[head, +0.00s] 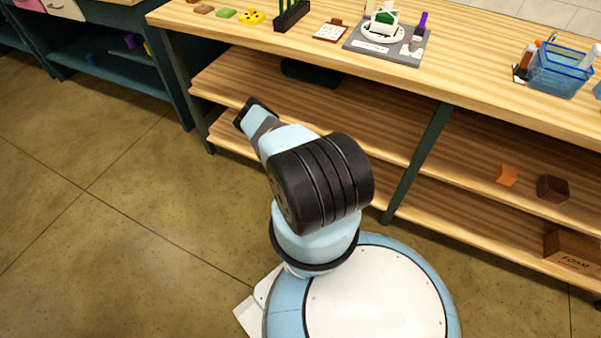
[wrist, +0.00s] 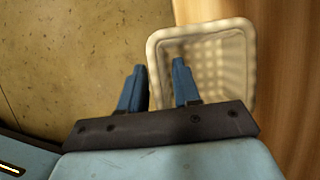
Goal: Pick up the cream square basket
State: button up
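The cream square basket (wrist: 240,62) shows in the wrist view, sitting on a wooden surface near its edge. It has an open top and a woven, perforated look. My gripper (wrist: 158,66) is open, with its two blue fingers apart. The left finger is outside the basket and the right finger overlaps its inside, so the basket's left rim lies between them. I cannot tell whether either finger touches the wall. In the head view my gripper (head: 254,108) is by the edge of the shelf below the worktop; the basket cannot be made out there.
The shelf (head: 345,130) holds a dark object (head: 310,73) further back. A worktop (head: 470,60) overhangs it, carrying a grey tray (head: 405,58) and a blue basket (head: 560,72). An orange block (head: 507,175) and a brown box (head: 553,188) sit at right. The floor at left is clear.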

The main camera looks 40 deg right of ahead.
grip_shut()
dwell(0.3)
